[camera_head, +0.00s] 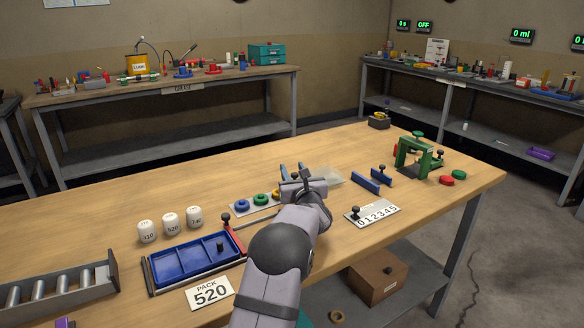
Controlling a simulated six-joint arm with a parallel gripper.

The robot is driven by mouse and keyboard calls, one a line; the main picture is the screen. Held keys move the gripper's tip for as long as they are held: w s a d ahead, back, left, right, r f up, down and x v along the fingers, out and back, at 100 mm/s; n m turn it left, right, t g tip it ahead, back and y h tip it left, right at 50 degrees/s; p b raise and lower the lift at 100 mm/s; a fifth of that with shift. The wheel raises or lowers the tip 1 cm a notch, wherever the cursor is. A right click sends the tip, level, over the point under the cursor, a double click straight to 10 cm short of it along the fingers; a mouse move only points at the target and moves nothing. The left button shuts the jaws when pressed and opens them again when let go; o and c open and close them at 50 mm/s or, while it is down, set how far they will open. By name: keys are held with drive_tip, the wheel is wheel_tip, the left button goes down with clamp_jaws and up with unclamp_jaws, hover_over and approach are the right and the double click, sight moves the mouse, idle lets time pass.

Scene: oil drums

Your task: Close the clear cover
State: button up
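A clear, see-through panel (329,176), which looks like the clear cover, shows on the wooden bench just right of and behind my gripper. It is faint, and my gripper and arm hide its left part. I cannot tell its tilt or whether it is hinged. My gripper (297,176) is over the middle of the bench, beside the panel in the picture. Its fingertips are small and partly hidden, so I cannot tell whether it touches or holds anything.
The bench's left rear is clear.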

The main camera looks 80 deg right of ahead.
drive_tip(key=shift+x, duration=0.75)
drive_tip(key=shift+c, duration=0.3)
clamp_jaws()
drive_tip(key=shift+w+a+f+b, duration=0.2)
drive_tip(key=shift+w+a+b, duration=0.25)
drive_tip(key=shift+b, duration=0.4)
drive_tip(key=w+a+b, duration=0.5)
drive_tip(key=b, duration=0.2)
drive_tip(key=shift+w+a+r+b, duration=0.25)
drive_tip(key=shift+w+a+b, duration=0.15)
drive_tip(key=shift+w+a, duration=0.05)
drive_tip(key=shift+o, duration=0.3)
unclamp_jaws()
